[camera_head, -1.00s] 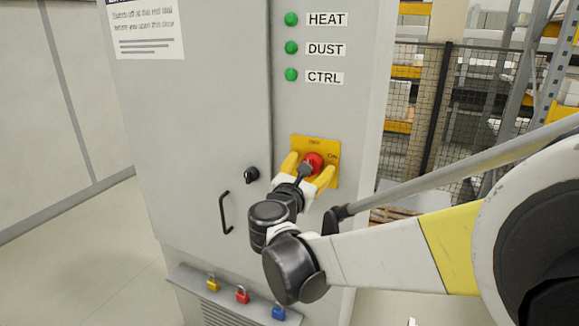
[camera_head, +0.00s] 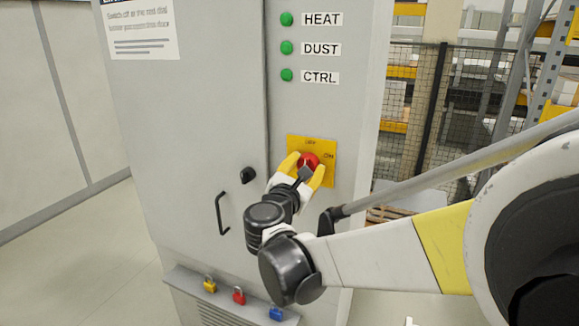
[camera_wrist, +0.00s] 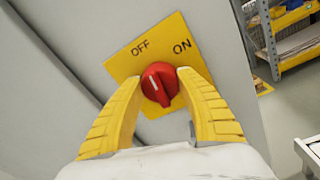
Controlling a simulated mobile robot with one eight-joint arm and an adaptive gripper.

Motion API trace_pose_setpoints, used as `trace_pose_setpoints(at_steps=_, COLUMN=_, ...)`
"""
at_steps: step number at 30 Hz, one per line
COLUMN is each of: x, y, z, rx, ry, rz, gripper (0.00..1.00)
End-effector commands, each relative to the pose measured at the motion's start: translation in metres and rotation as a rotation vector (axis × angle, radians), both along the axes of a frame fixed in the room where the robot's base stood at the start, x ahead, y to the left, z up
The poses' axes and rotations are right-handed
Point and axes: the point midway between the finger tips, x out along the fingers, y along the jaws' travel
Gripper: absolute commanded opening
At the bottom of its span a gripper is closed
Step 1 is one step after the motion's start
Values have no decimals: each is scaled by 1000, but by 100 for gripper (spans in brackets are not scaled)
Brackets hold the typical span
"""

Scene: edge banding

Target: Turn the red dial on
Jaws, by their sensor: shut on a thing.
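The red dial (camera_head: 309,160) sits on a yellow plate (camera_head: 327,149) on the front of a grey cabinet. In the wrist view the dial (camera_wrist: 159,84) has a white mark that points up and left, towards the word OFF. The word ON stands up and to the right on the plate (camera_wrist: 122,67). My gripper (camera_head: 304,171) is shut on the dial, with one yellow finger on each side of it. In the wrist view my gripper (camera_wrist: 160,92) covers part of the plate's lower area.
Green lamps labelled HEAT (camera_head: 286,19), DUST (camera_head: 287,47) and CTRL (camera_head: 287,76) are above. A black knob (camera_head: 248,175) and door handle (camera_head: 221,213) are left of my gripper. Yellow, red and blue padlocks (camera_head: 239,295) sit on a ledge below. A mesh fence (camera_head: 410,120) stands right.

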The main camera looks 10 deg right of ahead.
Motion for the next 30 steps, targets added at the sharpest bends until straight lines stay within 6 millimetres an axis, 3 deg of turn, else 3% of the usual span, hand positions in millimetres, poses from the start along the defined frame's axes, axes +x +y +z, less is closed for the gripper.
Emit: trace_pose_setpoints(at_steps=30, x=0, y=0, z=-2, rx=762, ry=-555, rz=-1, gripper=13)
